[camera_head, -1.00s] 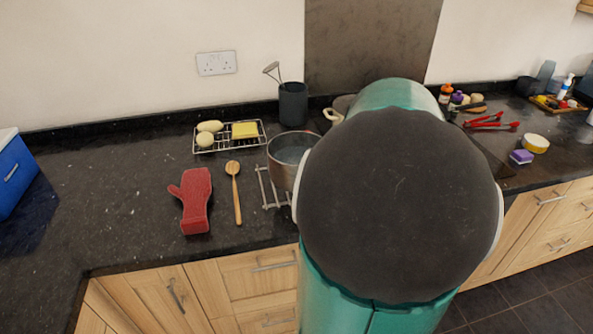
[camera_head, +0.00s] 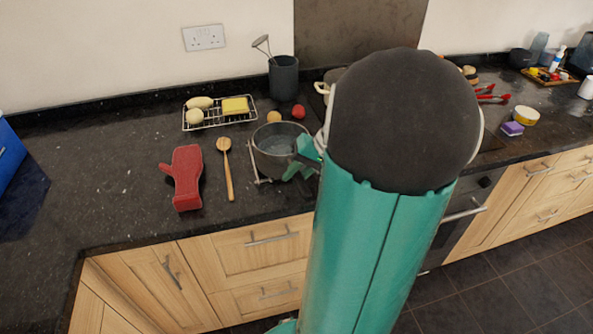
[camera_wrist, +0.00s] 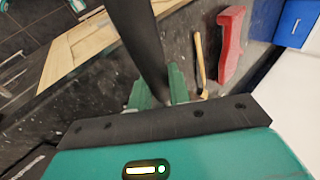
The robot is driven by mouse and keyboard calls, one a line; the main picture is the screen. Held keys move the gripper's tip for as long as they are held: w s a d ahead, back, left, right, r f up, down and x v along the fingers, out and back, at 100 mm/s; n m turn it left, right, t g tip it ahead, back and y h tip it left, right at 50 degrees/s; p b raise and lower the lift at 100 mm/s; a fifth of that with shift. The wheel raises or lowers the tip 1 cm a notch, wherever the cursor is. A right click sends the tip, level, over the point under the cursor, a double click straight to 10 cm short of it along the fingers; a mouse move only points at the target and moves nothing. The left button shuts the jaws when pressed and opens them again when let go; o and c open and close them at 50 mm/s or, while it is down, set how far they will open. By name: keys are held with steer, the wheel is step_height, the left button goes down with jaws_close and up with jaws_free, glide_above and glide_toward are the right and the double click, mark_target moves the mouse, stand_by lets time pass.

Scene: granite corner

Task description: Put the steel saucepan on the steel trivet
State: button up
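The steel saucepan (camera_head: 268,160) stands upright over the steel trivet (camera_head: 254,178), whose left bar shows beside it; the rest of the trivet is hidden. I cannot tell whether the pan's base fully touches it. My gripper (camera_head: 298,162) is at the pan's right side, partly hidden by my arm. In the wrist view its green fingers (camera_wrist: 159,92) stand on both sides of a long dark bar, which looks like the saucepan's handle (camera_wrist: 146,45), and appear closed on it. The pan's bowl is hidden in that view.
Left of the pan lie a wooden spoon (camera_head: 227,172) and a red mitt (camera_head: 187,178). Behind are a wire rack (camera_head: 215,122) with sponge, a dark utensil pot (camera_head: 284,78), and a red round item (camera_head: 298,111). The counter's front edge is close in front.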

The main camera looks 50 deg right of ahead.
steer(key=o, duration=0.4)
steer(key=shift+c, duration=0.2)
steer(key=shift+r, duration=0.1)
steer(key=v, duration=1.2)
